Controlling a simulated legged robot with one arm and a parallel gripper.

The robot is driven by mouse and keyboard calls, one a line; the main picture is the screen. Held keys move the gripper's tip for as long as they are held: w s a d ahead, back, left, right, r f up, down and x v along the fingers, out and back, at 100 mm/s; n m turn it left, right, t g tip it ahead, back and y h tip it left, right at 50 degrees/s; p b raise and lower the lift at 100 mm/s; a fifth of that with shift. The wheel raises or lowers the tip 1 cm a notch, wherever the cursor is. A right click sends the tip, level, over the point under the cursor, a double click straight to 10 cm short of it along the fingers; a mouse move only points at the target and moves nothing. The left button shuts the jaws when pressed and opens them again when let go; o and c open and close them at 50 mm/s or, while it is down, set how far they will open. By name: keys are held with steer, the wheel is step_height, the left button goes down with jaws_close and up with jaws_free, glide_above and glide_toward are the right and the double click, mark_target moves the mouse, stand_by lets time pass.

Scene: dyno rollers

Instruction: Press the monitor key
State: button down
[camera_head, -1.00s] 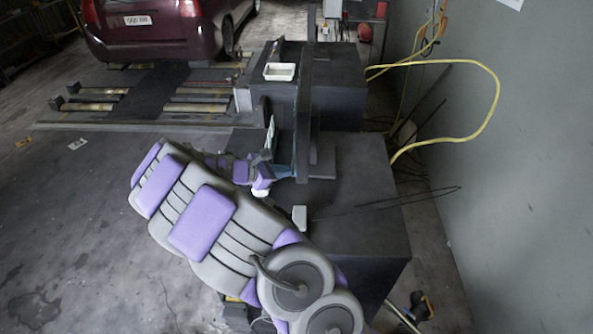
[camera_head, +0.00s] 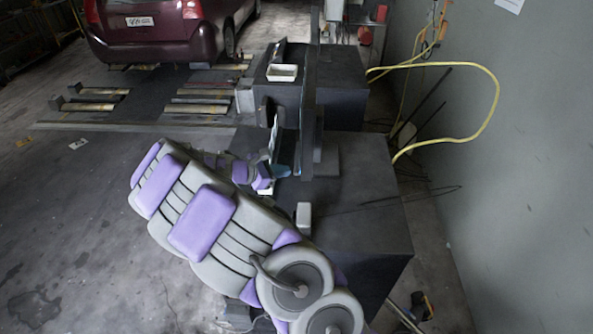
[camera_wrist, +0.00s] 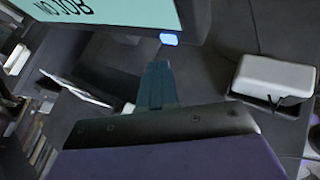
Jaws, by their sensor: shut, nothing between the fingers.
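The monitor (camera_head: 309,110) stands on the dark cabinet and shows almost edge-on in the head view. In the wrist view its pale cyan screen (camera_wrist: 105,12) reads "NO JOB", tilted. The monitor key (camera_wrist: 169,39) is a small lit blue-white spot on the dark bezel by the screen's lower corner. My gripper (camera_wrist: 157,77) is shut and empty, its teal fingertips just below the key in the wrist picture. I cannot tell how far apart they are in depth. In the head view my gripper (camera_head: 283,171) is beside the monitor's lower part.
A white box (camera_wrist: 275,76) sits on the cabinet right of my gripper in the wrist view. The dark cabinet top (camera_head: 365,190) is mostly clear. A white tray (camera_head: 282,72) lies on the rear cabinet. A yellow cable (camera_head: 490,100) loops by the wall. A maroon car (camera_head: 165,30) stands behind.

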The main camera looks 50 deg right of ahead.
steer(key=shift+w+a+p, duration=0.7)
steer(key=shift+w+a, duration=0.1)
steer(key=shift+w, duration=0.35)
steer(key=shift+w+a+p, duration=0.7)
steer(key=shift+w+a, duration=0.05)
steer(key=shift+w, duration=0.35)
stand_by(0.9)
